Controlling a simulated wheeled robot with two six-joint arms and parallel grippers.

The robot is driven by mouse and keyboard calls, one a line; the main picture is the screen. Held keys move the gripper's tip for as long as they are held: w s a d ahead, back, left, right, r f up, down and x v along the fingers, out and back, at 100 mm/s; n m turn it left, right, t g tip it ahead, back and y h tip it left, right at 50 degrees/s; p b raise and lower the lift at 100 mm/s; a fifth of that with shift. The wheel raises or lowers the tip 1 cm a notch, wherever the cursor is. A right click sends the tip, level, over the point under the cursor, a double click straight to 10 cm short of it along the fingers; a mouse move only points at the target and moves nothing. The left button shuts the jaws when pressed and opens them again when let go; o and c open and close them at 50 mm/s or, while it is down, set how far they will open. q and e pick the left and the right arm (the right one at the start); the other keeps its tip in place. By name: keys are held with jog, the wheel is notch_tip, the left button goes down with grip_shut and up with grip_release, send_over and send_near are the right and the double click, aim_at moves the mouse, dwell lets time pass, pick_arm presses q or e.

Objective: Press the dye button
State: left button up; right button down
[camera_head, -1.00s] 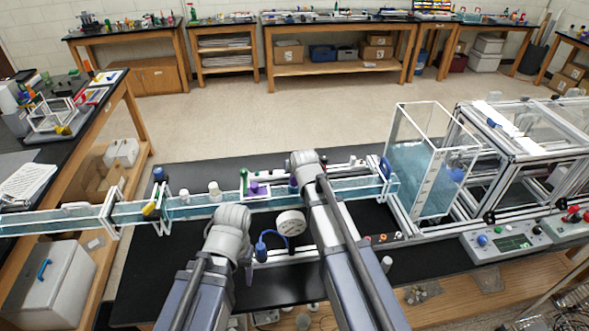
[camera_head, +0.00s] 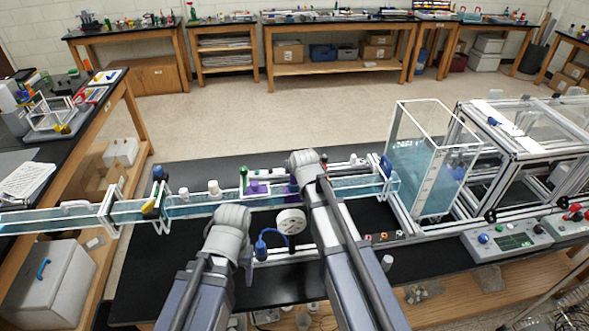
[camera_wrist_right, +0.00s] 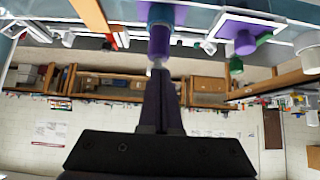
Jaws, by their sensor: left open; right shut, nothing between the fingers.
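A purple cylinder (camera_wrist_right: 160,42) with a pale tip points at my right gripper (camera_wrist_right: 160,72) in the right wrist view. The shut, empty fingers are right at that tip; whether they touch cannot be told. A second purple knob (camera_wrist_right: 240,42) sits on a white-framed plate to its right, clear of the fingers. In the head view the purple cylinder (camera_head: 292,187) shows beside my right wrist, which hides the right fingertips, and the purple knob (camera_head: 257,188) is left of it. Which one is the dye button is not marked. My left gripper (camera_head: 248,264) is open, low before the channel.
A long clear water channel (camera_head: 335,190) runs across the black bench to a clear tank (camera_head: 425,180). A round white gauge (camera_head: 290,222) stands between my arms. A green-capped part (camera_head: 243,180) is left of the knob. A control box (camera_head: 507,240) lies at right.

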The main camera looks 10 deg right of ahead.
jog(key=w+r+p+v, duration=0.1)
jog(key=p+v, duration=0.8)
jog(key=v, duration=0.3)
jog(key=shift+w+r, duration=0.2)
jog(key=shift+r, duration=0.1)
